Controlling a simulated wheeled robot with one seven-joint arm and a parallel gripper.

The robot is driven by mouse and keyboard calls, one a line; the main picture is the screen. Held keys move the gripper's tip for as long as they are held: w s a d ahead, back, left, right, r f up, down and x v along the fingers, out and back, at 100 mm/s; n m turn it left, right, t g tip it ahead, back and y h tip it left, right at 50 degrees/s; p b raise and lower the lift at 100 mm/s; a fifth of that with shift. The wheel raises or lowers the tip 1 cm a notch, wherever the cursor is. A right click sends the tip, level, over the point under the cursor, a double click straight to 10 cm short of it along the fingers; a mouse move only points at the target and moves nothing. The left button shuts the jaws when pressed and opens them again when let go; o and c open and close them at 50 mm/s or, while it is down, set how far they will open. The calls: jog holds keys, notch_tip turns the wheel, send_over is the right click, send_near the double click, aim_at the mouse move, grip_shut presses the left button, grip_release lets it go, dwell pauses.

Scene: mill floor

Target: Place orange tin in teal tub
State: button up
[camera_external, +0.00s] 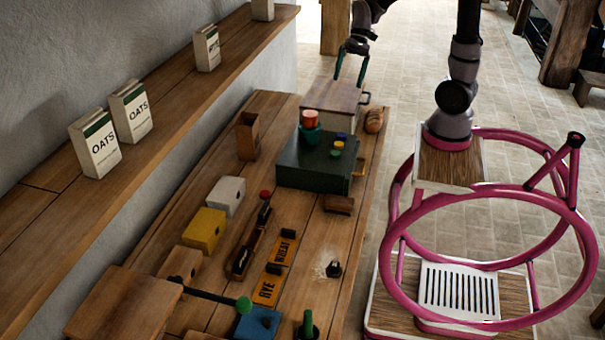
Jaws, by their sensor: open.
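An orange tin (310,118) sits upright at the mouth of a small teal tub (309,136), its upper part showing above the rim. How deep it sits inside cannot be told. The tub stands on top of a dark green box (290,165) on the long wooden bench. My gripper (350,85) is open and empty, its two green fingers pointing down. It appears behind and to the right of the tub in the picture, over a wooden box, apart from the tin.
Small yellow, green and blue pieces (338,145) lie on the green box. A wooden box (332,97) with a handle stands behind it. A bread-like loaf (374,120) lies near the bench's right edge. White and yellow blocks (205,229) stand nearer the camera.

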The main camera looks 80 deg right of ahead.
jog(key=s+d+r+n+t+h, duration=0.1)
jog(key=s+r+n+t+h, duration=0.3)
jog(key=s+r+n, duration=0.3)
jog(key=s+r+t, duration=0.1)
jog(key=s+r, duration=0.3)
jog(key=shift+s+d+t+h, duration=0.2)
jog(key=shift+s+t+h, duration=0.15)
jog(key=shift+t+h, duration=0.05)
